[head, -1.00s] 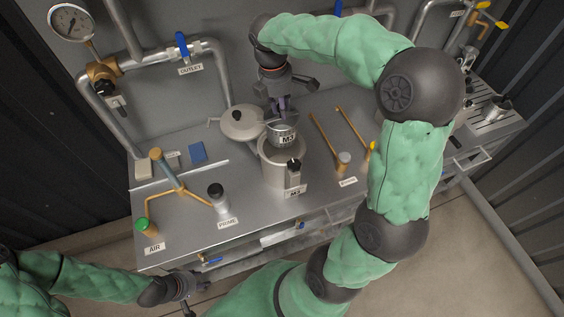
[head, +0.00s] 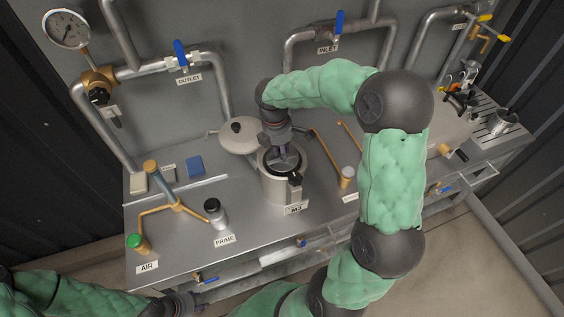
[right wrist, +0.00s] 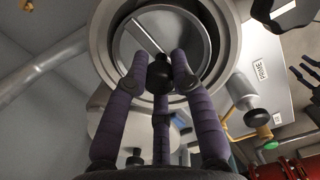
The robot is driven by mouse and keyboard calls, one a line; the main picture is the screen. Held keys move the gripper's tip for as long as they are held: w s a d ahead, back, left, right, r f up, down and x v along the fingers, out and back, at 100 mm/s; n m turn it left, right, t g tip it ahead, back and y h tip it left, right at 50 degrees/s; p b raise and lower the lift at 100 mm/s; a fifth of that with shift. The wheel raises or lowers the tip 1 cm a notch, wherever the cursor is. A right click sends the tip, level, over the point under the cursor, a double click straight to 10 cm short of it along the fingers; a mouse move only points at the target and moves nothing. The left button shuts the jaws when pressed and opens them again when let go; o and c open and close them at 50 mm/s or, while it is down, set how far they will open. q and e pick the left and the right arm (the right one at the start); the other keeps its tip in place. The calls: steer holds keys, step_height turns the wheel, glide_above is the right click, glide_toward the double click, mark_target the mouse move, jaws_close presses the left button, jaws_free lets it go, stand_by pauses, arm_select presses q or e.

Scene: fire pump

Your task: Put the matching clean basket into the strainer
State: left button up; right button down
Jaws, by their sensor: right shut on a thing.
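The strainer (head: 278,190) is a grey upright pot on the bench, with a tag at its foot that appears to read M3. The metal basket (head: 288,158) is down inside its mouth, with only its upper inside showing. In the right wrist view, the basket (right wrist: 193,35) sits within the strainer's round rim (right wrist: 232,45). My right gripper (head: 280,150) reaches down into the mouth and is shut on the basket; its purple fingers (right wrist: 160,65) close around a dark knob. Whether the basket is fully seated cannot be told. My left gripper (head: 188,303) is low at the front, its fingers unclear.
The strainer's round lid (head: 240,134) is swung aside behind left. A black-knobbed clamp (head: 295,183) stands at the strainer's front. The PRIME valve (head: 214,210) and orange AIR piping (head: 160,208) are left. Other metal parts (head: 500,122) stand on the drain rack at right.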

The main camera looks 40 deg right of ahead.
mark_target(278, 159)
steer(key=shift+f+b, duration=0.65)
steer(key=shift+f, duration=1.9)
steer(key=shift+f, duration=0.2)
steer(key=c, duration=1)
jaws_free()
steer(key=shift+c, duration=0.2)
step_height(278, 159, up, 12)
steer(key=a+p, duration=0.1)
steer(key=p, duration=0.2)
steer(key=shift+w+a, duration=0.15)
steer(key=shift+w, duration=0.15)
steer(key=shift+r, duration=0.1)
